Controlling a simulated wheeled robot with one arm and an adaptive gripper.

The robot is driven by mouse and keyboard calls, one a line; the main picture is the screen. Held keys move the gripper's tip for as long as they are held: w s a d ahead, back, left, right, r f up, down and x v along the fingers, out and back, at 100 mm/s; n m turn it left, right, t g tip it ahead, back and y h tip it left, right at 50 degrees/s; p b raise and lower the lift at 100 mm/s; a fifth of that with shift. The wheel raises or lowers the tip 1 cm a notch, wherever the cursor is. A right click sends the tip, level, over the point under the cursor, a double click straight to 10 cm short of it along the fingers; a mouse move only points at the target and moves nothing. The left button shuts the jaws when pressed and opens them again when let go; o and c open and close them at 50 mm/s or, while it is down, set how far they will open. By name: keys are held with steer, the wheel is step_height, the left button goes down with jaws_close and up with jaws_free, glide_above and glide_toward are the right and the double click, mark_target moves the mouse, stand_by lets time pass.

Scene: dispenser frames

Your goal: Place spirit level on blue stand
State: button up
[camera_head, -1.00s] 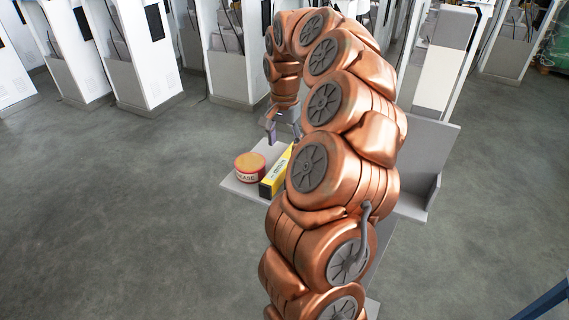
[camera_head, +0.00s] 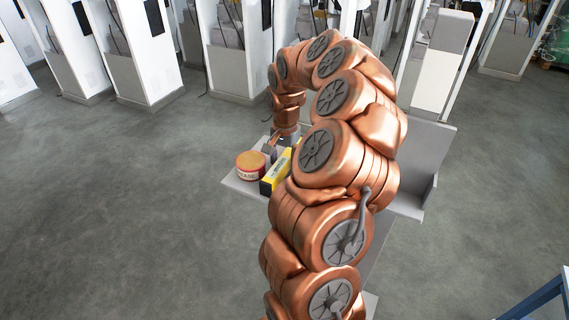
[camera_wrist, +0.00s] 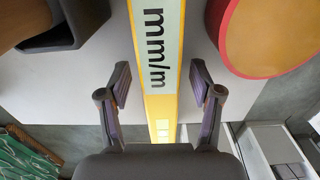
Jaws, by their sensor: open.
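The spirit level (camera_head: 274,180) is a yellow bar with a black end, lying on a grey shelf (camera_head: 243,190). In the wrist view the spirit level (camera_wrist: 158,45) runs up the picture with "mm/m" printed on a pale strip. My gripper (camera_wrist: 160,87) is open, with one finger on each side of the level and a gap on both sides. In the head view my gripper (camera_head: 271,149) is low over the shelf, partly hidden behind the level and my arm. A blue structure (camera_head: 545,297) shows only in part at the lower right edge; I cannot tell whether it is the blue stand.
A round red and yellow grease tin (camera_head: 250,166) stands left of the level; in the wrist view the tin (camera_wrist: 275,35) is close to the right finger. A dark grey hollow object (camera_wrist: 65,25) lies on the other side. White cabinets (camera_head: 140,50) line the back. Floor on the left is clear.

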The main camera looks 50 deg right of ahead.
jaws_close()
stand_by(0.4)
steer(key=shift+r, duration=0.1)
